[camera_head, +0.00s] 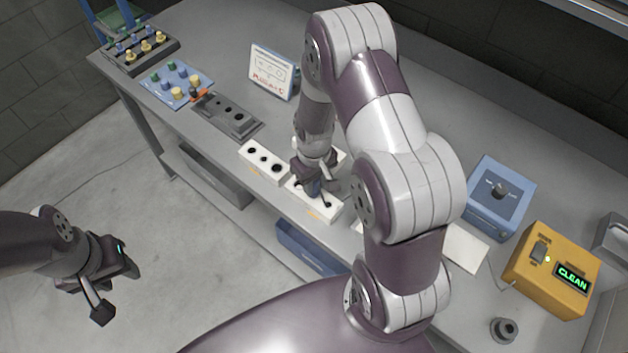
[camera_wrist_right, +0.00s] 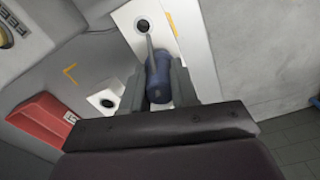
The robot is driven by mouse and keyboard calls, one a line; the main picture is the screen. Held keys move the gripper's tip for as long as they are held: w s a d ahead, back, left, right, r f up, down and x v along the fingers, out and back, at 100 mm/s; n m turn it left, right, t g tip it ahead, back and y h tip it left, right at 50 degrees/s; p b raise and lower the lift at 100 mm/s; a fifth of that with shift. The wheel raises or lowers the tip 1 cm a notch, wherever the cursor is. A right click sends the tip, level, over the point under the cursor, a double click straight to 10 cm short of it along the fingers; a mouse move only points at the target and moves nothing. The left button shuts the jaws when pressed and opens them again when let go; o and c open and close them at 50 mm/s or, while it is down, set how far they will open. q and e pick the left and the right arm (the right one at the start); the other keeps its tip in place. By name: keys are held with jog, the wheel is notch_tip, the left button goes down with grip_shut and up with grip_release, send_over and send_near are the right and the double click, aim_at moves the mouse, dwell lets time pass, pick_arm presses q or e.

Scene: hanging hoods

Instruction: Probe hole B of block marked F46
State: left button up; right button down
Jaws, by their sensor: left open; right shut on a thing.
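My right gripper (camera_head: 314,180) is shut on a blue-handled probe (camera_wrist_right: 158,80), over a white block (camera_head: 328,208) with dark holes. In the wrist view the probe's thin metal tip points at a dark hole (camera_wrist_right: 142,25) in the white block (camera_wrist_right: 190,75). I cannot tell whether the tip is inside the hole or just above it. Another white block (camera_head: 256,164) with several holes stands to the left. The F46 mark and hole letters cannot be read.
A dark block with holes (camera_head: 232,114) and trays of coloured knobs (camera_head: 180,85) stand left. A white board (camera_head: 272,72) stands behind. A blue box (camera_head: 500,195) and a yellow box (camera_head: 553,270) reading "CLEAN" stand right. In the wrist view, a red object (camera_wrist_right: 40,118) lies left.

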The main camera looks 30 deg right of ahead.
jog(key=shift+r+p, duration=1.75)
jog(key=shift+r, duration=0.45)
jog(key=shift+f, duration=0.1)
